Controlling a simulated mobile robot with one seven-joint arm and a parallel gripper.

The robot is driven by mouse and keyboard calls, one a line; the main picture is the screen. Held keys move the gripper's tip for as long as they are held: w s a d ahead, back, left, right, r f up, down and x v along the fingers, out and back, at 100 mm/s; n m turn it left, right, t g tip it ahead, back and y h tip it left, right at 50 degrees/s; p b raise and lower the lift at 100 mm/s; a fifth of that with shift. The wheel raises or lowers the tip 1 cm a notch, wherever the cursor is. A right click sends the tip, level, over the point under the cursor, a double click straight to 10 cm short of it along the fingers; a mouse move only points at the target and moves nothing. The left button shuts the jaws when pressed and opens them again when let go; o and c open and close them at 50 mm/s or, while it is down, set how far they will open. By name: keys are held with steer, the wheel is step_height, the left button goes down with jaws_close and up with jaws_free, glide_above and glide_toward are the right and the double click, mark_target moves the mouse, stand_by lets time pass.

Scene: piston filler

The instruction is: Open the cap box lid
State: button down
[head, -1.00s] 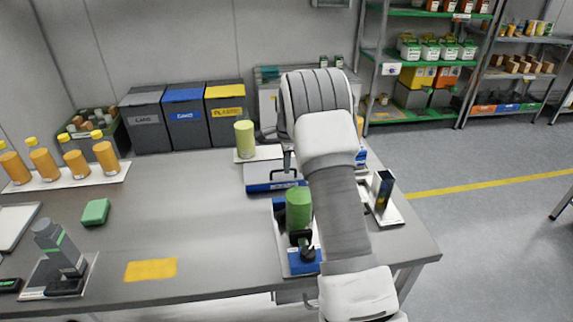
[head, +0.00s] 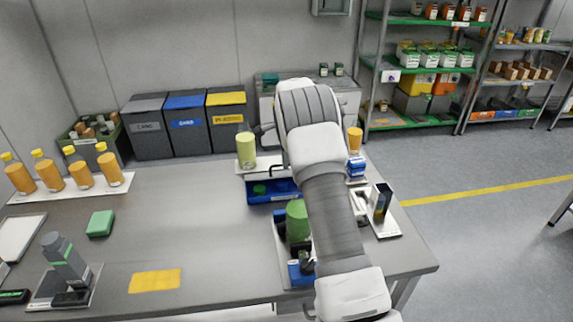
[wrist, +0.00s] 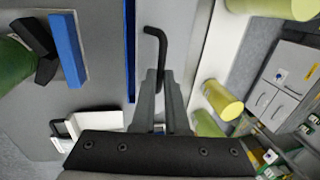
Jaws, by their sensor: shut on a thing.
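The cap box (head: 272,199) is blue and stands on the table in the head view, just left of my forearm. Its inside shows, with a green cap in it. Its grey lid (wrist: 180,30) is raised, seen close up in the wrist view. My gripper (wrist: 160,78) is shut on the lid's black bent handle (wrist: 156,42). In the head view my arm hides most of the gripper and part of the lid, so I cannot tell the exact lid angle.
A pale green cylinder (head: 246,150) stands behind the box. A green cylinder on a blue-edged stand (head: 297,222) is in front, close to my arm. An orange bottle (head: 355,140) stands right of the arm.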

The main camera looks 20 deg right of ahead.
steer(key=w, duration=0.1)
steer(key=w+p, duration=0.1)
steer(key=r+p, duration=0.1)
steer(key=shift+w+d, duration=0.25)
steer(key=shift+w, duration=0.15)
steer(key=shift+w+d+r+p, duration=0.1)
steer(key=shift+w+d+p, duration=0.05)
steer(key=shift+w+p, duration=0.75)
steer(key=shift+w+d+p, duration=0.15)
steer(key=shift+w+p, duration=0.5)
steer(key=shift+p, duration=0.35)
steer(key=shift+w, duration=0.15)
steer(key=c, duration=0.9)
jaws_free()
steer(key=shift+w, duration=0.15)
steer(key=shift+c, duration=0.2)
steer(key=shift+r, duration=0.1)
steer(key=shift+d, duration=0.1)
